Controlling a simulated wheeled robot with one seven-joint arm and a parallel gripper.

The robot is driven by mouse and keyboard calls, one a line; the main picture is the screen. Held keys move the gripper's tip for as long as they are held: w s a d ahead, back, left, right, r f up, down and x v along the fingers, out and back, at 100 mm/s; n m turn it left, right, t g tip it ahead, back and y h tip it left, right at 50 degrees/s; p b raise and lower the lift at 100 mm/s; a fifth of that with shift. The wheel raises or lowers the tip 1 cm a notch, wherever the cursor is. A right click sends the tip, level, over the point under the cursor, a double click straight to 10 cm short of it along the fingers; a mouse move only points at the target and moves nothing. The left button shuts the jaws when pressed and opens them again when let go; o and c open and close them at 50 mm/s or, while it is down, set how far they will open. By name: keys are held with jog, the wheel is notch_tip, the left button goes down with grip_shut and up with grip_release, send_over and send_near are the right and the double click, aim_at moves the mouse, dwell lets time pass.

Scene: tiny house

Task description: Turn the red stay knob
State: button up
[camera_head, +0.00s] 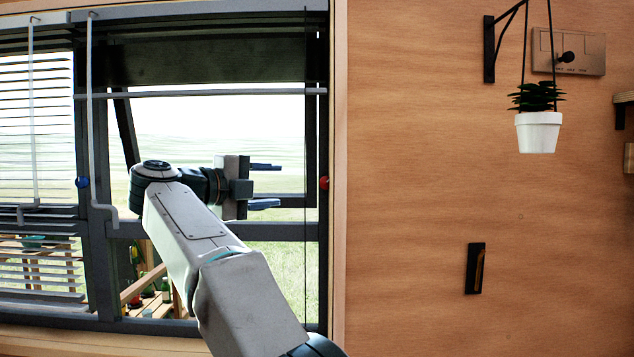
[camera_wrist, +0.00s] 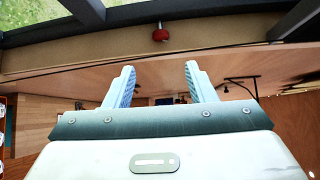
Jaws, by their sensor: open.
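The red knob (camera_head: 324,183) sits on the right side of the dark window frame in the head view. It also shows in the wrist view (camera_wrist: 160,34), at the top centre, beyond the fingertips. My gripper (camera_head: 266,185) is open and empty in front of the window, pointing right toward the knob, with a gap between them. In the wrist view its two pale blue fingers (camera_wrist: 160,80) stand apart with nothing between them. A blue knob (camera_head: 82,182) is on the frame at the left.
A window blind (camera_head: 38,130) with a hanging wand covers the left pane. Grey window bars (camera_head: 205,93) run close around my arm. A hanging white plant pot (camera_head: 539,131), a switch plate (camera_head: 590,52) and a dark wall handle (camera_head: 474,269) are on the wooden wall at right.

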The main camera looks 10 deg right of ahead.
aim_at(323, 182)
jog(key=p+x, duration=0.2)
jog(key=x, duration=1.1)
jog(key=shift+d, duration=0.25)
jog(key=c, duration=1)
jog(key=shift+o, duration=0.2)
jog(key=shift+r, duration=0.15)
